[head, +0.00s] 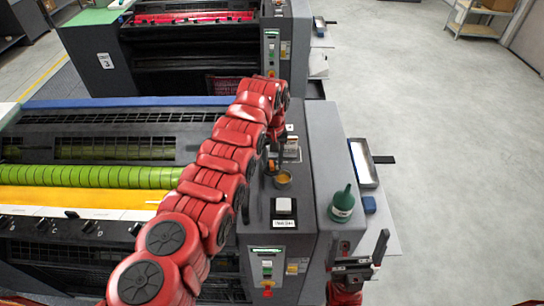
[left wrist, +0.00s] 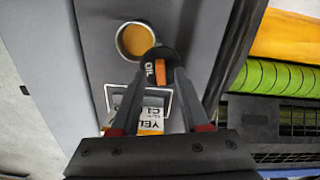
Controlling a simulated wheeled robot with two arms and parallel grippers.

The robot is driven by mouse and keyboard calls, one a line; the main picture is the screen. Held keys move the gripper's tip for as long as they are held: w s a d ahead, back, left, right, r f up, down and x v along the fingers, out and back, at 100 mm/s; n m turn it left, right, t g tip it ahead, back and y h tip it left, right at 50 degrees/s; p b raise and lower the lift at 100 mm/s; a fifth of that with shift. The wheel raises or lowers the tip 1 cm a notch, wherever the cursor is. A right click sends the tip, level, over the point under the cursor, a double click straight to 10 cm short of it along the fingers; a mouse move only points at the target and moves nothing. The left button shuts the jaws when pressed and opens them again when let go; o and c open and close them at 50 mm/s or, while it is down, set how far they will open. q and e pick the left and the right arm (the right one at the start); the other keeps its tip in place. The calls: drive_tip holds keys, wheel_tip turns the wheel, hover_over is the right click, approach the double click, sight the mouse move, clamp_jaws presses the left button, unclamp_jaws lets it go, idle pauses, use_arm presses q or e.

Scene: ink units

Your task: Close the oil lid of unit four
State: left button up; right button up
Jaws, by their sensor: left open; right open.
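The oil port of the near unit is an open round hole with amber inside (head: 282,179), which also shows in the left wrist view (left wrist: 137,40). The oil lid (left wrist: 151,64), black with "OIL" lettering and an orange tab, stands open beside the port. My left gripper (head: 286,152) is above the unit's side top; in the left wrist view its open fingers (left wrist: 160,75) lie either side of the lid's lower part. I cannot tell whether they touch it. My right gripper (head: 359,254) is open and empty at the lower right, beside the unit.
A green oil can (head: 342,205), a blue block (head: 369,204) and a metal tray (head: 362,162) sit on the side shelf. A white-topped button box (head: 283,207) is in front of the port. Unit three (head: 190,50) stands behind.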

use_arm(q)
drive_tip(key=shift+s+f, duration=0.15)
drive_tip(key=shift+f, duration=0.15)
clamp_jaws()
